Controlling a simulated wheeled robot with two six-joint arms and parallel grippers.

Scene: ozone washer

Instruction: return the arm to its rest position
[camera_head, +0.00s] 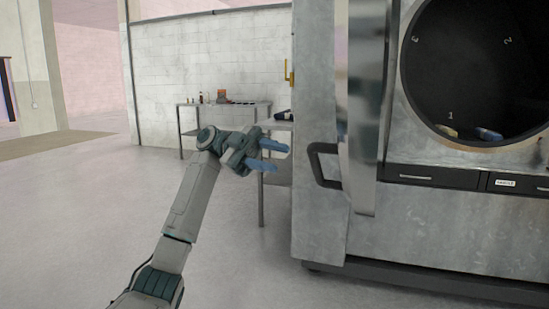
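My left arm comes in from the bottom left and reaches up toward the middle of the head view. Its gripper (268,155) has blue fingers that stand apart with nothing visible between them. It is in free air, left of the washer's dark handle and in front of the table. My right gripper is not in view.
The large metal washer (320,225) fills the right side. Its door stands open edge-on with a dark handle (318,168). Small items lie in its round drum (450,60). A metal table (182,105) with small objects stands behind. The floor (60,220) at left is clear.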

